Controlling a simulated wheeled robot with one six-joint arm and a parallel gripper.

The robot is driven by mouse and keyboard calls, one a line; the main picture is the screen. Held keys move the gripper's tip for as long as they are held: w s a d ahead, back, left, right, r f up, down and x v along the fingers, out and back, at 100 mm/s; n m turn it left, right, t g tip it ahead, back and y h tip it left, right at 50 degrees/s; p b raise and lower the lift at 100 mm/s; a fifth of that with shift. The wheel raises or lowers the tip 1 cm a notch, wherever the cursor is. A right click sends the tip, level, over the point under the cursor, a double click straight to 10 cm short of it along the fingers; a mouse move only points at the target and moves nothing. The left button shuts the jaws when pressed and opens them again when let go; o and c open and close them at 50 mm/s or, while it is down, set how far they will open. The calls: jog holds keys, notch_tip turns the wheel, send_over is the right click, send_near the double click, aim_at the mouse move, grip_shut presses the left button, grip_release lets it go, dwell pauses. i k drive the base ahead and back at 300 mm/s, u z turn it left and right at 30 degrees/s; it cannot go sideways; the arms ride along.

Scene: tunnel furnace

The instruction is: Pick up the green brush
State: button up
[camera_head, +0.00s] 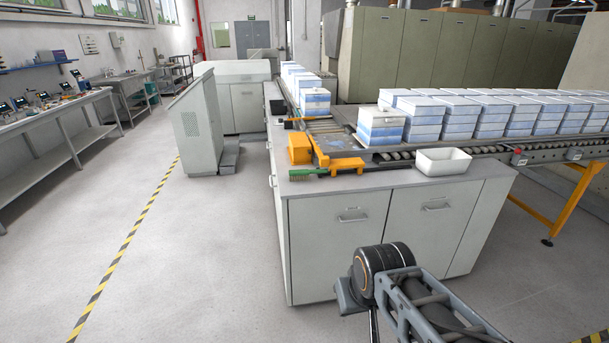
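The green brush (305,173) lies on the near left part of the grey cabinet top (390,180), close to its front edge. Its green handle points right, and its darker bristle end is at the left. It lies just in front of the orange blocks. My arm shows at the bottom right, in front of the cabinet and apart from the brush. The fingers of my gripper cannot be made out in this view.
Orange fixtures (345,165) stand right behind the brush. A white bin (443,161) sits at the cabinet's right. Stacked blue-white boxes (381,125) stand on a roller conveyor (480,150) behind. A grey control cabinet (197,125) stands left. The floor (190,250) at left is clear.

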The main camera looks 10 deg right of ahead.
aim_at(303, 174)
jog(key=u, duration=0.25)
jog(key=i, duration=0.35)
jog(key=u, duration=0.6)
jog(key=i, duration=1.75)
jog(key=z, duration=1.2)
jog(key=i, duration=0.4)
jog(key=z, duration=0.4)
